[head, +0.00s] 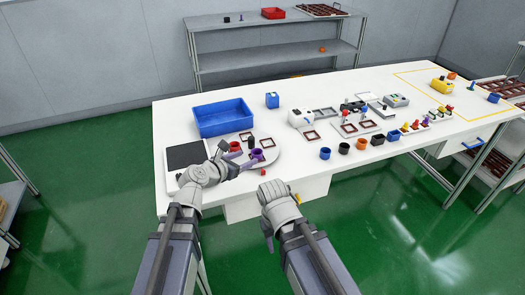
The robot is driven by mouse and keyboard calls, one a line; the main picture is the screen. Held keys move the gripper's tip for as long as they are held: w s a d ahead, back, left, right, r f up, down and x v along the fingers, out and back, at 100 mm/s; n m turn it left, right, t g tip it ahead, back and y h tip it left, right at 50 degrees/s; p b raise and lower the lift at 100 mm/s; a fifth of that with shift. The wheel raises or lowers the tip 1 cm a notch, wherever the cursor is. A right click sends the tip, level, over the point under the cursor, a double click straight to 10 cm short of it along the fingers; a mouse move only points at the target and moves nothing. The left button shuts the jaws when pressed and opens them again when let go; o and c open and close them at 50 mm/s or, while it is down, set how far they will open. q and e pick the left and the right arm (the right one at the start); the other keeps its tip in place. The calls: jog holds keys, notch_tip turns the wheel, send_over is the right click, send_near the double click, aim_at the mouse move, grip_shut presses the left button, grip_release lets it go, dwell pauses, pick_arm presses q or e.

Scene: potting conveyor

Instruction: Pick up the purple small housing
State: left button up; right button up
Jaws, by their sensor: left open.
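A small purple housing (257,155), cup-shaped, stands on the round light-grey plate (282,168) at the front left of the white table. My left gripper (229,160) is open just left of the housing, low over the plate, and a gap shows between them. Part of the plate is hidden behind this gripper. My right gripper (272,228) hangs in front of the table's front edge, away from the housing; its fingers are too small and turned away to tell their state.
A blue bin (223,118) is behind, a dark square pad (187,155) to the left. Several coloured cups (344,148) line the front edge to the right. The white table (300,92) has bare room behind.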

aim_at(260, 151)
pick_arm(q)
jog(key=shift+w, duration=0.15)
jog(key=shift+b+x, duration=0.55)
jog(key=shift+x, duration=0.5)
jog(key=shift+b+x, duration=0.85)
jog(key=shift+x, duration=1.85)
jog(key=shift+r, duration=0.2)
grip_shut()
